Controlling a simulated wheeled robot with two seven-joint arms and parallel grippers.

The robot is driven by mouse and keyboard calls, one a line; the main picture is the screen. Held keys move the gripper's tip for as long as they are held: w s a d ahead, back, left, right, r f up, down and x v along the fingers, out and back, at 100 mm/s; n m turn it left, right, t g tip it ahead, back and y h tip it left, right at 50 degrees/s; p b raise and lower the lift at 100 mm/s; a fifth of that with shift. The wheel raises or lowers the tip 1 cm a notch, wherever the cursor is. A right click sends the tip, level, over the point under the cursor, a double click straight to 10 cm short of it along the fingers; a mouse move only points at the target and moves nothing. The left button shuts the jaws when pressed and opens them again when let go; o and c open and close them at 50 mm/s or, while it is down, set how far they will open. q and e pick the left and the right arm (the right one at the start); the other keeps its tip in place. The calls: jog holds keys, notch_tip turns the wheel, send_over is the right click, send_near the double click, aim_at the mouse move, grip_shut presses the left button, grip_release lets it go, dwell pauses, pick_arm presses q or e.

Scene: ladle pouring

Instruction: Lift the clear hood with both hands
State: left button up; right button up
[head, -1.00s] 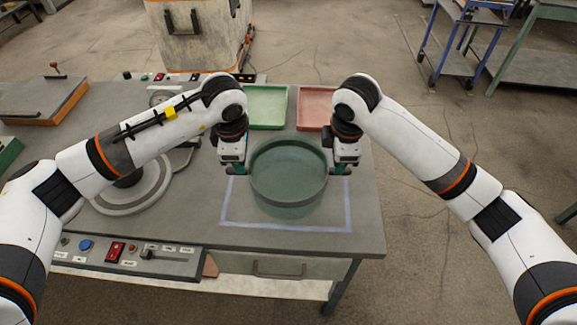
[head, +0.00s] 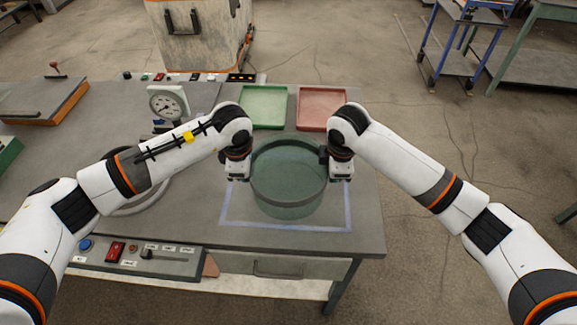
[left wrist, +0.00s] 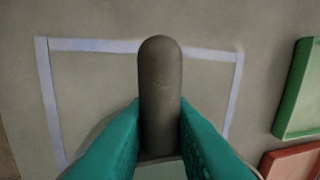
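The clear hood (head: 287,205) is a green-tinted, see-through cylinder with a dark rim, upright on the table inside a pale blue square outline. My left gripper (head: 237,178) is at its left side and my right gripper (head: 340,178) at its right side. In the left wrist view, the teal fingers of my left gripper (left wrist: 160,115) lie snug against both sides of a dark grey rounded handle (left wrist: 160,75). They look shut on it. The right fingertips are too small and hidden in the head view to tell whether they are shut.
A green tray (head: 264,106) and a red tray (head: 322,107) stand behind the hood. A dial gauge (head: 168,103) stands at the left, partly behind my left arm. A control panel (head: 135,256) lies along the front edge. The table's right edge is close to the hood.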

pick_arm(q)
grip_shut()
pick_arm(e)
grip_shut()
pick_arm(q)
jog(key=shift+w+r, duration=0.1)
jog(key=shift+r, duration=0.1)
pick_arm(e)
jog(key=shift+w+r, duration=0.1)
jog(key=shift+r, duration=0.1)
